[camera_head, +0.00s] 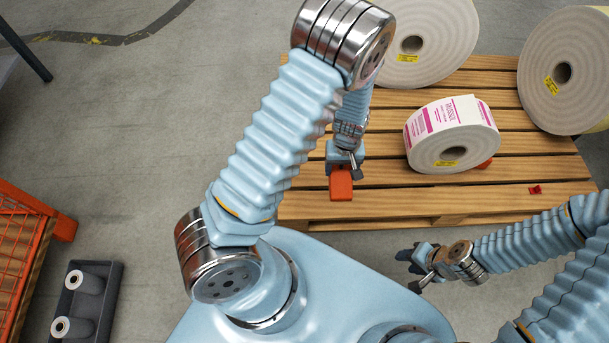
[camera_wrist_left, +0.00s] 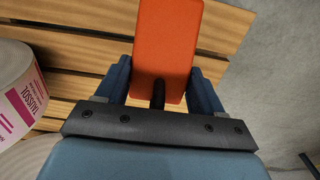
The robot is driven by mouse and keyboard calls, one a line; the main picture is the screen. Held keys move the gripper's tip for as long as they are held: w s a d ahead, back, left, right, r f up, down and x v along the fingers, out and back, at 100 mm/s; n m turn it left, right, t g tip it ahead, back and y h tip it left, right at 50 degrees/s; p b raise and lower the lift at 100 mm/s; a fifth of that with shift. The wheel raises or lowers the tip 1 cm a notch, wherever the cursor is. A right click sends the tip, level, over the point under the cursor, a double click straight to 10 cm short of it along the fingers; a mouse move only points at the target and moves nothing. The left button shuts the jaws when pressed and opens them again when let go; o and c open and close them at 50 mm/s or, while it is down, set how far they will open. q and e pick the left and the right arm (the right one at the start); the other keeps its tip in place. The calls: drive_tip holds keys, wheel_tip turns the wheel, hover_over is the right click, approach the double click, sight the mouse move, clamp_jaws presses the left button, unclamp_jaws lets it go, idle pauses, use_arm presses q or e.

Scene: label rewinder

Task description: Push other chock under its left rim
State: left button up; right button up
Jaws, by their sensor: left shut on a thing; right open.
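An orange chock (camera_head: 341,186) is held low over the front part of the wooden pallet, left of the label roll. It also fills the top middle of the left wrist view (camera_wrist_left: 167,40). My left gripper (camera_head: 340,166) is shut on this chock, with a blue finger on each side of it. The label roll (camera_head: 447,160), white with pink print, lies on its side on the pallet. A second orange chock (camera_head: 485,164) shows partly at the roll's right rim, mostly hidden behind it. My right gripper (camera_head: 411,259) is open and empty in front of the pallet.
Large plain rolls stand at the pallet's back (camera_head: 425,50) and right (camera_head: 563,85). A small red object (camera_head: 535,189) lies near the pallet's (camera_head: 430,205) front right. Pallet slats between the held chock and the label roll are clear. A grey tray (camera_head: 98,300) with small rolls is at lower left.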

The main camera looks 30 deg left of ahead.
use_arm(q)
drive_tip(key=shift+w+a+f+b, duration=0.15)
drive_tip(key=shift+a+f+b, duration=0.2)
drive_tip(key=shift+a+f, duration=1.7)
drive_tip(key=shift+w+a+f+b, duration=0.2)
drive_tip(key=shift+a+f+b, duration=0.1)
drive_tip(key=shift+a+f, duration=1.75)
drive_tip(key=shift+w+a+f+b, duration=0.15)
drive_tip(key=shift+a+f+b, duration=0.2)
drive_tip(key=shift+a+f, duration=1.65)
drive_tip(key=shift+a+r, duration=0.1)
drive_tip(key=o, duration=1.5)
drive_tip(key=shift+o, duration=0.2)
